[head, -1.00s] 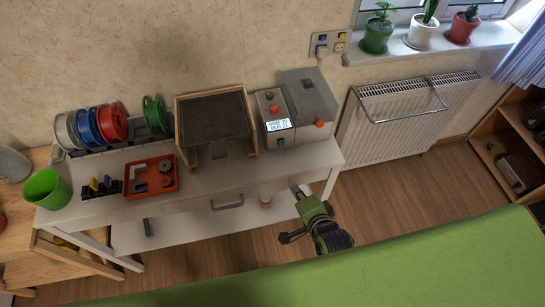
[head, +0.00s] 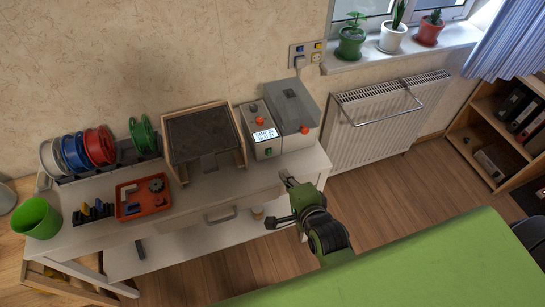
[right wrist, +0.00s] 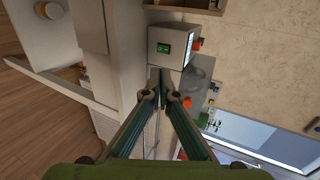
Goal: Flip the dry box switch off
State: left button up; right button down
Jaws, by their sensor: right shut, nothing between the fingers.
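The dry box (head: 284,117) is a grey unit with a lit display and orange-red knobs, at the right end of the white bench. A small green switch (head: 268,152) is on its front face; it also shows in the right wrist view as a green rocker (right wrist: 163,46) on the pale box front (right wrist: 158,34). I cannot tell which side of the rocker is pressed in. My right gripper (head: 286,177) is shut and empty, in front of the bench's right end. In the right wrist view its fingertips (right wrist: 161,73) point toward the box, just below the switch, apart from it.
A wooden-framed box (head: 205,140) stands left of the dry box. A red tray (head: 143,197), filament spools (head: 90,148) and a green cup (head: 37,217) are farther left. A white radiator (head: 385,120) is to the right. A green surface (head: 440,262) fills the front.

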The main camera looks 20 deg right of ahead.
aim_at(270, 154)
jog(key=p+x, duration=0.1)
jog(key=x, duration=1.1)
jog(key=shift+f, duration=0.1)
